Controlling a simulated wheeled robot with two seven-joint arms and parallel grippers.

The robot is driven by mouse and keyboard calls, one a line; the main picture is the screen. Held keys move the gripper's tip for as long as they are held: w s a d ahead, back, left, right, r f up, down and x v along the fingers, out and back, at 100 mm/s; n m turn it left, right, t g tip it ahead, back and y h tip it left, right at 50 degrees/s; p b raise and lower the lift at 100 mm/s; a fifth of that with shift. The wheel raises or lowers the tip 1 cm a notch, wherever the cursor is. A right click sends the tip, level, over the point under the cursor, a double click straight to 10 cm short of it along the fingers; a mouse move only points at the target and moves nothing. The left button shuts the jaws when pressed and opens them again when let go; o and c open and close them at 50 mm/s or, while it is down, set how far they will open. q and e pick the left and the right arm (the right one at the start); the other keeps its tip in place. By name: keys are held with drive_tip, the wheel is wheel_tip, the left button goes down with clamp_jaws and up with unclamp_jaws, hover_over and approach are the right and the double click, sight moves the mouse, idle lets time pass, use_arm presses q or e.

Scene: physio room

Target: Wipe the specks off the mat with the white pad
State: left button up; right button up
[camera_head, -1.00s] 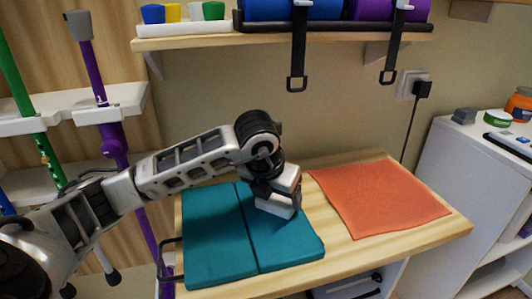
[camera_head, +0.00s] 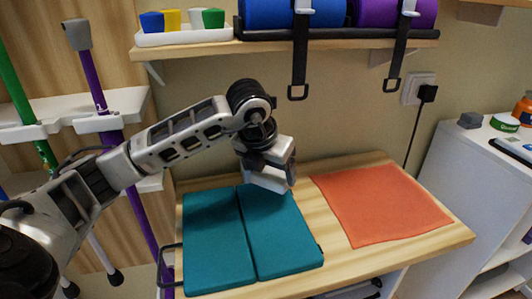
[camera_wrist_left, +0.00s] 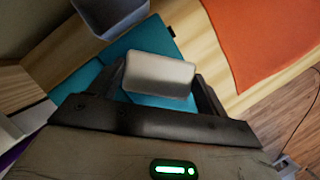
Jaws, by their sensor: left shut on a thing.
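The white pad (camera_head: 264,180) is held in my left gripper (camera_head: 268,163), at the far edge of the teal mat. I cannot tell whether the pad touches the mat or hangs just above it. The teal mat (camera_head: 212,245) lies on the wooden top in two panels with a seam between them. In the left wrist view a pale block, seemingly the pad (camera_wrist_left: 158,76), sits between the dark fingers, with teal mat behind it. I see no specks on the uncovered mat; part of its far edge is hidden. My right gripper is not in view.
An orange cloth (camera_head: 385,205) lies flat to the right on the wooden top (camera_head: 318,228). A shelf (camera_head: 190,42) above carries cups and rolled mats, with black straps (camera_head: 299,60) hanging down. A white cabinet (camera_head: 450,160) stands at the right.

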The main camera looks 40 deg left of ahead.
use_arm(q)
drive_tip(key=shift+r+p, duration=0.7)
drive_tip(key=shift+r, duration=0.65)
drive_tip(key=shift+f, duration=0.1)
